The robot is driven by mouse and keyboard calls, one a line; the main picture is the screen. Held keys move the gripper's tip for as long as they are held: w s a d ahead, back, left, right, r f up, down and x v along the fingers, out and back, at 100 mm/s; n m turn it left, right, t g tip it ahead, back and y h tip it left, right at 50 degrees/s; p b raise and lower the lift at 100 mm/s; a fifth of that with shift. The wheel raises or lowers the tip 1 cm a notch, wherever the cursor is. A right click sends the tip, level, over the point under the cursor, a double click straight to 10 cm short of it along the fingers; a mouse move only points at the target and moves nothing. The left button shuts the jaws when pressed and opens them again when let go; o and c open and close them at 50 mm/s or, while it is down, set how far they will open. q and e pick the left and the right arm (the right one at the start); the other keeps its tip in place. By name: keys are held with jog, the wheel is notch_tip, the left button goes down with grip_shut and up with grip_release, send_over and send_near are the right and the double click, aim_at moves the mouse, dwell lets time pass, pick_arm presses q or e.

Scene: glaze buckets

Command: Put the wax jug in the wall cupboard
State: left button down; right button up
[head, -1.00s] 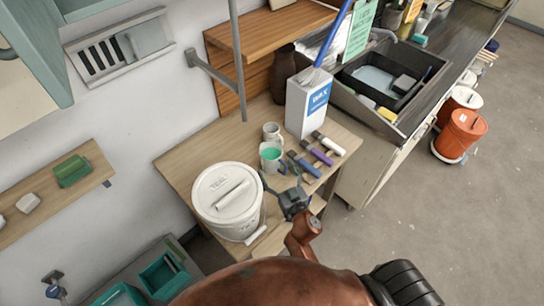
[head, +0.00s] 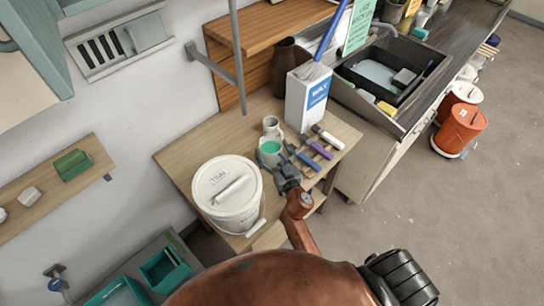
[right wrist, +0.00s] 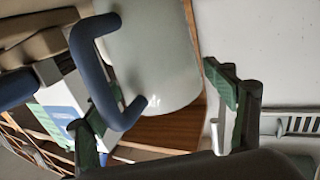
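A pale jug with green contents (head: 270,153) stands on the wooden table, its blue handle facing my right gripper. It fills the middle of the right wrist view (right wrist: 155,55). Contact is unclear. The teal wall cupboard (head: 40,45) is at upper left, only partly shown. My left gripper is out of view.
A lidded white bucket (head: 228,195) stands left of the jug. A small mug (head: 271,126) is right behind it, and several brushes or tools (head: 318,148) lie to its right. A grey wall bracket and post (head: 238,60) rise behind the table.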

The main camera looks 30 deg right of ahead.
jog(key=c, duration=1.4)
jog(key=shift+r, duration=0.1)
jog(key=shift+c, duration=1.1)
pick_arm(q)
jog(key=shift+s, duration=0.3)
pick_arm(e)
jog(key=shift+r, duration=0.15)
